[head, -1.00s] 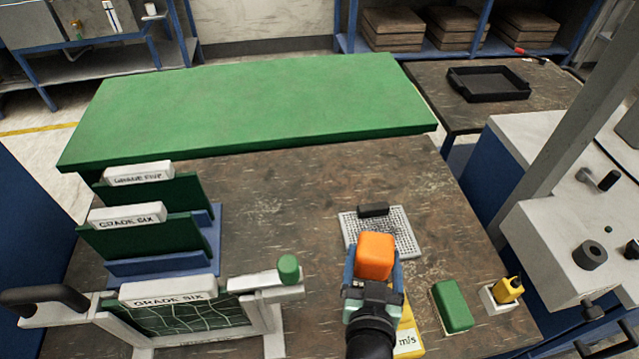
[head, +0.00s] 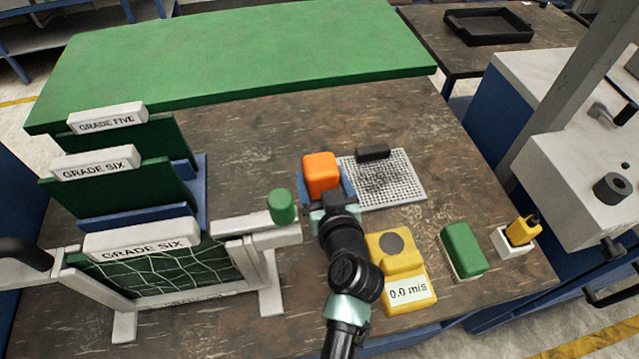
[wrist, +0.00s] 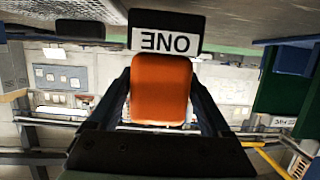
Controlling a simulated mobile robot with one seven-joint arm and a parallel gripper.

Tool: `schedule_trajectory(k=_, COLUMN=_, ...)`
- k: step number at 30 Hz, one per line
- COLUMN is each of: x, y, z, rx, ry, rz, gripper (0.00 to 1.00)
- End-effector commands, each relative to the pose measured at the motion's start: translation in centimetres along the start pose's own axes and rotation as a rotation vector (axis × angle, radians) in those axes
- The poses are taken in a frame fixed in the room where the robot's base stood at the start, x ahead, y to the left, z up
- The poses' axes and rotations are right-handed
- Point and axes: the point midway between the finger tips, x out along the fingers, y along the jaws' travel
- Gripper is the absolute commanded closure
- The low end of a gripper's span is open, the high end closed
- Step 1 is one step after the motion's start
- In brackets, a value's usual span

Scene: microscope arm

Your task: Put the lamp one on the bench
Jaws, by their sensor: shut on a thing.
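Lamp one shows an orange body (head: 321,175) between the blue fingers of my gripper (head: 325,185), over the brown worktop beside the perforated grey plate. In the wrist view the orange body (wrist: 161,88) sits between both fingers, with a dark part bearing a white "ONE" label (wrist: 165,42), upside down, beyond it. My gripper is shut on the lamp. The brown worktop (head: 270,130) lies below, and a green-topped surface (head: 240,50) lies behind it. I cannot tell which of these is the bench. The lamp's height above the worktop is unclear.
A perforated plate (head: 405,185) with a black block is right of my gripper. A yellow meter (head: 395,262), a green block (head: 463,250) and a yellow tool in a white holder (head: 522,230) stand front right. Grade panels (head: 125,185) stand left. The green top is clear.

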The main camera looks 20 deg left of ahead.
Motion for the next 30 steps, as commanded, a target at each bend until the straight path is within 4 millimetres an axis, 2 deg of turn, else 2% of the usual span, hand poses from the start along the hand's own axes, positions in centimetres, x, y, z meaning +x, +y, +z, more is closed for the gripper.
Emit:
schedule_trajectory(k=1, x=0.3, y=0.0, z=0.9, rx=0.003, ry=0.0, rz=-0.001, gripper=0.91)
schedule_trajectory(k=4, x=0.6, y=0.0, z=1.8, rx=0.001, ry=0.001, rz=0.0, gripper=0.91)
schedule_trajectory(k=16, x=0.7, y=0.0, z=2.3, rx=-0.001, ry=0.003, rz=0.001, gripper=0.91)
schedule_trajectory(k=17, x=0.7, y=0.0, z=2.4, rx=-0.001, ry=0.0, rz=0.0, gripper=0.16)
schedule_trajectory(k=18, x=0.7, y=0.0, z=2.3, rx=0.0, ry=0.0, rz=0.0, gripper=0.09)
schedule_trajectory(k=20, x=0.7, y=0.0, z=2.2, rx=0.0, ry=0.0, rz=0.0, gripper=0.0)
schedule_trajectory(k=30, x=0.5, y=0.0, z=1.7, rx=0.0, ry=0.0, rz=0.001, gripper=0.0)
